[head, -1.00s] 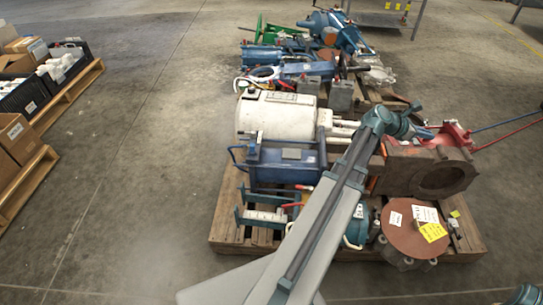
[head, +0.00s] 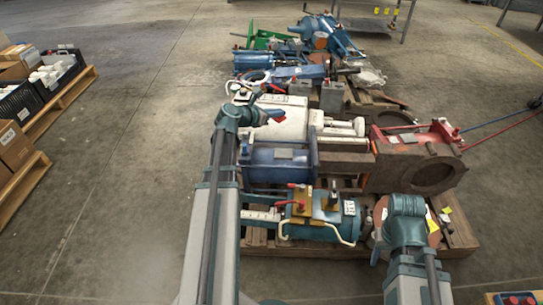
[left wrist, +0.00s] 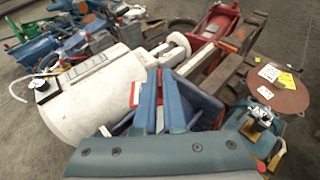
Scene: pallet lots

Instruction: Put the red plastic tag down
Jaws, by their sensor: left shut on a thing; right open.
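The red plastic tag (head: 277,114) is a small red piece at the tips of my left gripper (head: 263,117), in front of the white cylinder (head: 285,125). The gripper is shut on it. My right arm reaches in at the lower right of the head view. Its gripper (head: 378,246) is mostly hidden by the arm, near the brown disc, and it is open.
A wooden pallet (head: 258,242) carries the machines, among them a blue frame (head: 275,165), a teal pump (head: 320,228) with a yellow plate, and a rusty block (head: 415,175). Another pallet (head: 60,108) with boxes and bins stands at the left. The floor between is clear.

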